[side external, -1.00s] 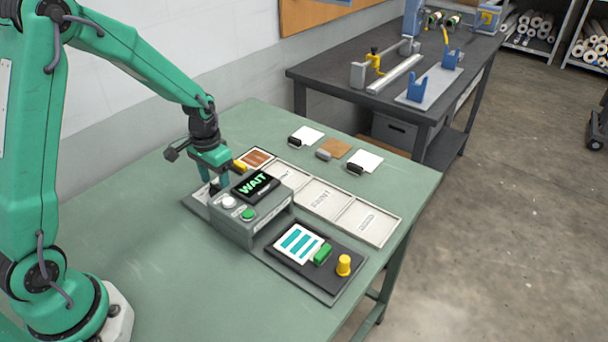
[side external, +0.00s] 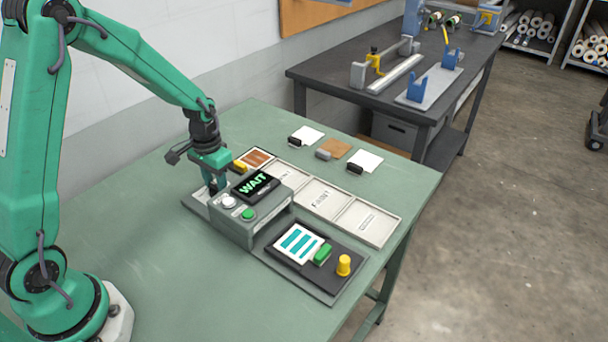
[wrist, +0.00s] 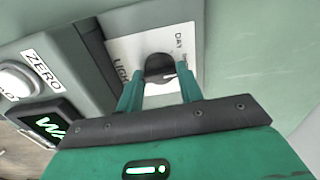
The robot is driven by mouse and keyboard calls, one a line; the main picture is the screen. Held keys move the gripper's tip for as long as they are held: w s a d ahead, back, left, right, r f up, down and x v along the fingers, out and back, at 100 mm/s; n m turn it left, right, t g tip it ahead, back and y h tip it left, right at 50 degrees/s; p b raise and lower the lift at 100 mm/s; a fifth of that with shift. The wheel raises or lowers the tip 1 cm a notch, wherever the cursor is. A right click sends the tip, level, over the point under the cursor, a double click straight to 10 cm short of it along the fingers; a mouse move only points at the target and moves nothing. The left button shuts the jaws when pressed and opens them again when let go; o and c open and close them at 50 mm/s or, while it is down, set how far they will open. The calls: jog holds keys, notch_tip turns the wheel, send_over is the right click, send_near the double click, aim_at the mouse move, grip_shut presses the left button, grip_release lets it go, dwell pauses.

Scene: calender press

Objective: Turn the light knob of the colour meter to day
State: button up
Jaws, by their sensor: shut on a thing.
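The colour meter (side external: 232,229) is a grey box on the green table, with a black display (side external: 256,185) reading WAIT in green. The light knob (wrist: 158,66) is dark and round, on a pale plate (wrist: 124,47) lettered LIGHT and DAY behind the meter. My gripper (wrist: 160,92) points down at the plate, its two green fingers shut on the knob's sides. In the side view my gripper (side external: 217,185) is low behind the meter's left end, and the knob is largely hidden by the fingers. The knob's exact setting is hard to read.
A white button (side external: 229,202) and a green button (side external: 248,214) sit on the meter's front. A black board (side external: 316,265) with a striped card and yellow knob lies in front right. Pale trays (side external: 322,199) stand behind the meter. The table's left front is clear.

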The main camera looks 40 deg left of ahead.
aim_at(216, 185)
jog(key=shift+n, duration=0.4)
jog(key=n, duration=0.3)
jog(key=shift+n, duration=0.3)
jog(key=n, duration=0.4)
jog(key=shift+n, duration=0.3)
jog(key=o, duration=1)
jog(key=shift+r, duration=0.1)
jog(key=shift+r, duration=3.85)
